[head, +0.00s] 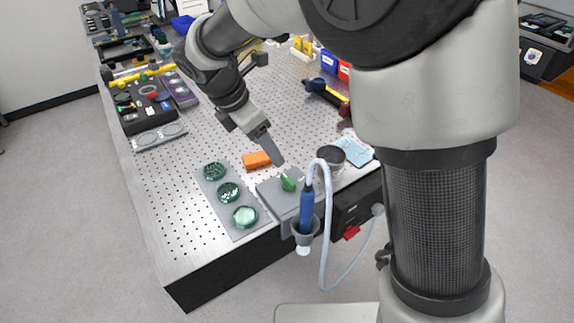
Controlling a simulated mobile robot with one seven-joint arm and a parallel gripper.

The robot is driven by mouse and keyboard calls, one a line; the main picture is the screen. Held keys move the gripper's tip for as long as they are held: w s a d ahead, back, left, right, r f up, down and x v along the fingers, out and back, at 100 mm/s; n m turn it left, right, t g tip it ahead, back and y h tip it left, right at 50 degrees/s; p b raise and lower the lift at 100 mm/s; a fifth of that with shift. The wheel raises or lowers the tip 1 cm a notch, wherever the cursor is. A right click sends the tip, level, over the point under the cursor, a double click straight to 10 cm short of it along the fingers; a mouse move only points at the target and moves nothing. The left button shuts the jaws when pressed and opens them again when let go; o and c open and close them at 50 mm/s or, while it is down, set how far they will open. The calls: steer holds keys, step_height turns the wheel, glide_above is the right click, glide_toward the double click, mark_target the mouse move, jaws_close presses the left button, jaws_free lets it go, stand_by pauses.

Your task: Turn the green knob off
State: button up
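The green knob (288,184) sits on a grey plate-like box (268,194) near the front edge of the perforated bench. My gripper (278,160) points down from the upper left, its tip just above and slightly left of the knob. In this view the tip looks close to the knob, but I cannot tell whether it touches. The fingers appear as one narrow shape, so their opening does not show. The knob's pointing direction is too small to read.
A blue tool (307,208) with a pale hose stands in a holder right of the knob. A dark cup (331,158) is behind it. An orange block (256,160) lies left of my gripper. A tray (229,201) with three green discs is further left.

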mark_target(288, 179)
steer(key=b+x, duration=0.1)
steer(key=x, duration=1.3)
steer(key=shift+d+f, duration=0.1)
steer(key=shift+f, duration=0.15)
steer(key=c, duration=1)
steer(key=shift+c, duration=0.2)
